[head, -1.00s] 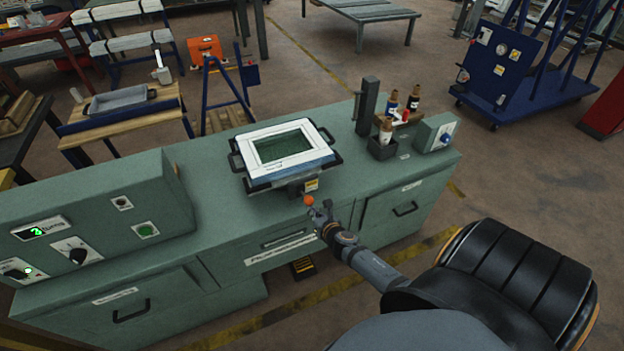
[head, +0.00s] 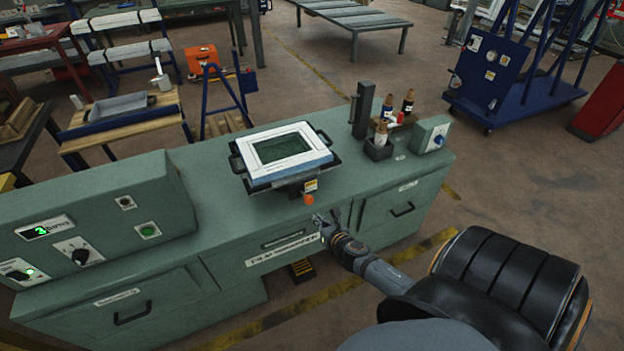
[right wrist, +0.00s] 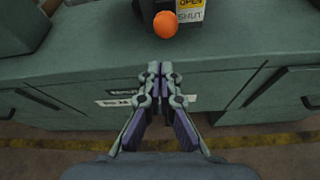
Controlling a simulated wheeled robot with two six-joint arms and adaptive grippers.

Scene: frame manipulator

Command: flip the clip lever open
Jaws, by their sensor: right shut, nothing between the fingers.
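The clip lever ends in an orange knob (head: 309,199) at the front of the bench-top fixture. In the right wrist view the knob (right wrist: 165,24) is beside the white SHUT part of a label (right wrist: 190,10), with the yellow OPEN part above. The white frame (head: 318,153) with a dark green window lies on the black fixture (head: 238,163). My right gripper (head: 319,219) is shut and empty, in front of the bench, a little below and right of the knob. Its closed tips (right wrist: 160,70) are apart from the knob in the right wrist view. My left gripper is out of view.
A green control box (head: 100,215) stands at the bench's left end. A dark post (head: 363,110), bottles (head: 383,133) in a holder and a small box with a blue knob (head: 430,136) stand to the right. The bench top (head: 205,165) left of the fixture is clear.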

